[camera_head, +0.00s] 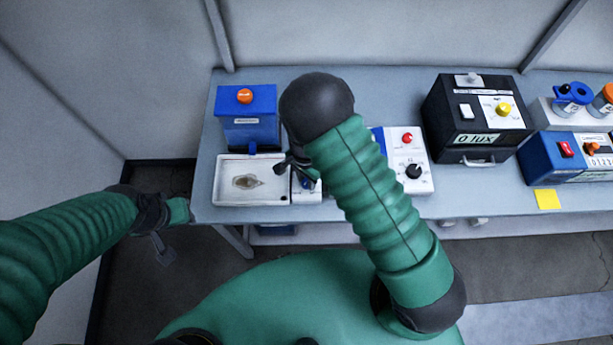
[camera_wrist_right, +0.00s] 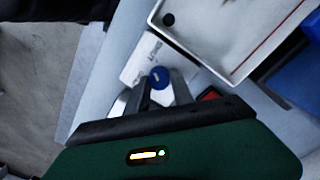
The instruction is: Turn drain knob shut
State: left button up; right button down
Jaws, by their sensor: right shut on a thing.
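The drain knob is a small round blue knob (camera_wrist_right: 158,77) on a white labelled panel (camera_wrist_right: 140,62) beside the white tray in the right wrist view. In the head view a bit of its blue (camera_head: 307,183) shows beside my right gripper (camera_head: 296,165), and my arm covers part of that area. In the wrist view my right gripper (camera_wrist_right: 160,88) has its two dark fingers on either side of the knob, shut on it. My left gripper (camera_head: 163,238) hangs off the left end of the table, away from the knob; its jaws are unclear.
A shallow white tray (camera_head: 222,187) with a brownish patch stands left of the knob. Behind it is a blue box (camera_head: 232,133) with an orange knob. A white-faced box (camera_head: 408,150), a black lux box (camera_head: 448,125) and a blue device (camera_head: 541,160) stand to the right.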

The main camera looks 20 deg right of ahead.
aim_at(304, 179)
jog(key=shift+w+r+m+p, duration=0.1)
jog(key=shift+m+p, duration=0.25)
jog(key=shift+m, duration=0.85)
jog(key=c, duration=1.3)
grip_release()
jog(key=shift+o, duration=1)
jog(key=shift+a, duration=0.15)
notch_tip(304, 179, up, 17)
jog(key=b, duration=0.1)
jog(key=shift+w+f, duration=0.2)
jog(key=shift+w, duration=0.1)
jog(key=shift+a, duration=0.1)
